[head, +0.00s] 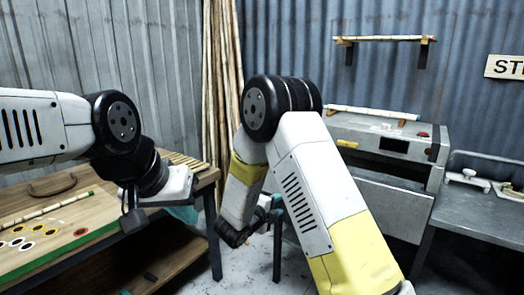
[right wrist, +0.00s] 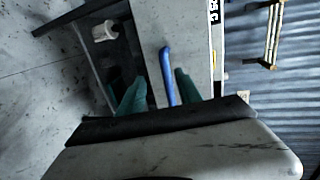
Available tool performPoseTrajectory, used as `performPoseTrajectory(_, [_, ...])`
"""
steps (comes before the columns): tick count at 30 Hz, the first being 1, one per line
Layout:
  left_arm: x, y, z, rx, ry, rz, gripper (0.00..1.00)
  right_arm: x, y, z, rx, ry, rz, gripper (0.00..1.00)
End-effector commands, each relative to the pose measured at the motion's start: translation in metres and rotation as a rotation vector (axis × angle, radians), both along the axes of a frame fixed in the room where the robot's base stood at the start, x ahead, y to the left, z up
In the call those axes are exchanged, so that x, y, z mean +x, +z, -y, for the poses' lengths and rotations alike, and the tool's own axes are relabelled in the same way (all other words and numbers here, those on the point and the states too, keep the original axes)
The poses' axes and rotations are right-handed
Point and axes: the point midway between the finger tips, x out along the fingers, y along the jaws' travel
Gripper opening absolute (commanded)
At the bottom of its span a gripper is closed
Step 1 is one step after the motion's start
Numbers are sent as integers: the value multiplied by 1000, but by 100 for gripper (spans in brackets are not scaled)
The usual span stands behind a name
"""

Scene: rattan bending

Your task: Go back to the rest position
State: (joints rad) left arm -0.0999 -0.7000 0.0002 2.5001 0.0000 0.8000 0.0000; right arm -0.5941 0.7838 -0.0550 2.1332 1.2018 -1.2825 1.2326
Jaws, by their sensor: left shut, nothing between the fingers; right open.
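My left gripper (head: 182,213) shows in the head view at the right edge of the wooden table, mostly hidden behind its own wrist. Only a bit of its teal fingers shows, and it is shut and empty. My right gripper shows in the right wrist view (right wrist: 160,95) with its two teal fingers apart and nothing held between them. In the head view it is mostly hidden behind my right arm, which folds down in the middle. A blue bar (right wrist: 167,75) shows beyond the right fingers, apart from them as far as I can tell.
The wooden table (head: 95,240) at the left carries a rattan stick (head: 45,210) and several coloured rings. Tall rattan poles (head: 222,90) lean at the back wall. A grey machine (head: 385,150) and a metal bench (head: 480,212) stand at the right. A white cup-like object (right wrist: 104,31) shows in the wrist view.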

Motion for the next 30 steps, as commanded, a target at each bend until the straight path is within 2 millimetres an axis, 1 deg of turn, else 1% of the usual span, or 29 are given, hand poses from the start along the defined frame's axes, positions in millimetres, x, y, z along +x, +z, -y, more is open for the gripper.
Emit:
performPoseTrajectory(5, [0,0,0,0,0,0,0,8,13,-3,24,62,-38,41])
performPoseTrajectory(11, [0,0,0,0,0,0,0,18,37,-10,49,193,-108,41])
performPoseTrajectory(14, [0,0,0,0,0,0,0,20,56,-14,51,287,-147,41])
performPoseTrajectory(17, [0,0,0,0,0,0,0,18,82,-19,36,414,-191,41])
performPoseTrajectory(19, [0,0,0,0,0,0,0,12,105,-22,7,529,-223,41])
performPoseTrajectory(21, [0,0,0,0,0,0,0,-2,129,-24,-47,658,-258,41])
performPoseTrajectory(23, [0,0,0,0,0,0,0,-17,148,-24,-106,766,-287,41])
performPoseTrajectory(24, [0,0,0,0,0,0,0,-30,159,-23,-151,837,-305,41])
performPoseTrajectory(26, [0,0,0,0,0,0,0,-52,174,-20,-231,939,-334,41])
performPoseTrajectory(27, [0,0,0,0,0,0,0,-68,183,-17,-288,1003,-353,41])
performPoseTrajectory(29, [0,0,0,0,0,0,0,-94,192,-10,-381,1095,-389,41])
performPoseTrajectory(30, [0,0,0,0,0,0,0,-113,197,-4,-450,1152,-414,41])
